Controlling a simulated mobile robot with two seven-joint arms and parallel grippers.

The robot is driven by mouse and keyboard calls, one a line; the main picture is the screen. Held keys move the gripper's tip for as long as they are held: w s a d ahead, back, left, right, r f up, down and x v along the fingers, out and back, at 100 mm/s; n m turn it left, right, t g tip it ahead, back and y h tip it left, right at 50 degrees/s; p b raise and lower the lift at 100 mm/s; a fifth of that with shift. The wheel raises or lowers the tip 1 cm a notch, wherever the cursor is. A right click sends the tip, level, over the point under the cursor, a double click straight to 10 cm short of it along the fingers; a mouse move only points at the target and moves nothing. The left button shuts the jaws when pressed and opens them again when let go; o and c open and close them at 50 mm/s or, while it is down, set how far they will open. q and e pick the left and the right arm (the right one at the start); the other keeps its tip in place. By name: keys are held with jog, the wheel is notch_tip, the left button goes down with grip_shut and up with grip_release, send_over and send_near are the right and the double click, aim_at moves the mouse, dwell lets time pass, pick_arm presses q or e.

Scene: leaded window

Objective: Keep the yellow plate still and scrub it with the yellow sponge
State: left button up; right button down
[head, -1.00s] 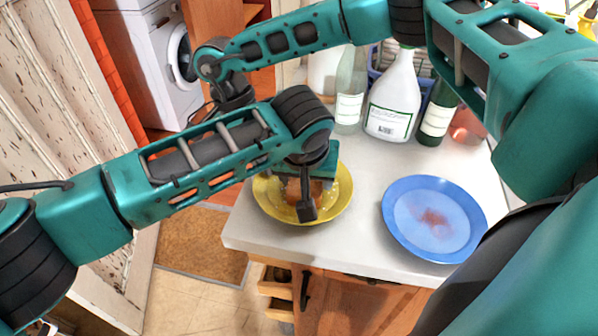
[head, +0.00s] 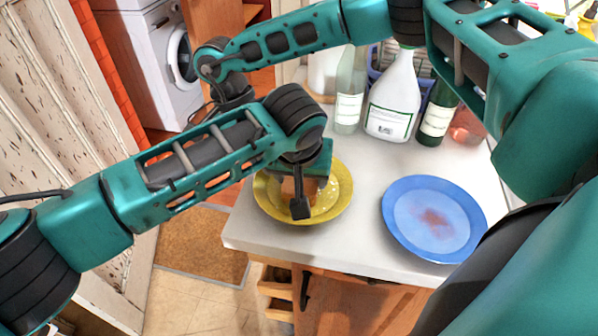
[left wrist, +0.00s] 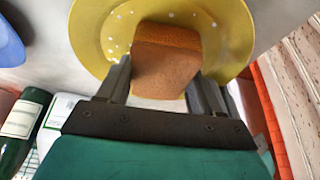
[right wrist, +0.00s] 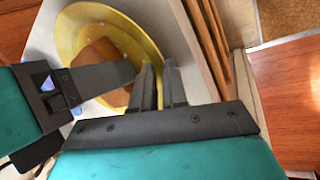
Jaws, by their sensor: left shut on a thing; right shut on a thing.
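The yellow plate (head: 344,190) with pale spots lies on the white counter near its left corner. The orange-brown sponge (left wrist: 167,60) is on the plate, between the fingers of my left gripper (left wrist: 161,74), which is shut on it. In the head view the sponge (head: 288,188) is partly hidden by the left hand. My right gripper (right wrist: 160,76) has its fingers close together at the rim of the plate (right wrist: 72,35) in the right wrist view and is shut on it. I cannot make out the right fingertips in the head view.
A blue plate (head: 405,190) with a reddish-brown stain lies to the right. A white bottle (head: 392,100), a clear bottle (head: 348,95) and a green bottle (head: 438,112) stand behind. The counter (head: 365,250) between the plates is clear.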

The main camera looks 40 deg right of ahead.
pick_arm(q)
jog(key=shift+w+d, duration=0.15)
jog(key=shift+d, duration=0.25)
jog(key=shift+s+a+f, duration=0.15)
jog(key=shift+s+a, duration=0.45)
jog(key=shift+a, duration=0.25)
jog(key=shift+w+d, duration=0.7)
jog(key=shift+d, duration=0.1)
jog(key=shift+s+a+r, duration=0.2)
jog(key=shift+s+a, duration=0.5)
jog(key=shift+a, duration=0.15)
jog(key=shift+w+d+f, duration=0.1)
jog(key=shift+w+d, duration=0.2)
jog(key=shift+d, duration=0.15)
jog(key=shift+s+d, duration=0.35)
jog(key=shift+s, duration=0.1)
jog(key=shift+w+a, duration=0.7)
jog(key=shift+w, duration=0.2)
jog(key=shift+s+d, duration=0.4)
jog(key=shift+s, duration=0.05)
jog(key=shift+w+d, duration=0.4)
jog(key=shift+s+a+f, duration=0.1)
jog(key=shift+s+a, duration=0.6)
jog(key=shift+a, duration=0.2)
jog(key=shift+w+d, duration=0.7)
jog(key=shift+d, duration=0.15)
jog(key=shift+s+a, duration=0.7)
jog(key=shift+a, duration=0.15)
jog(key=shift+w+d, duration=0.35)
jog(key=shift+d, duration=0.05)
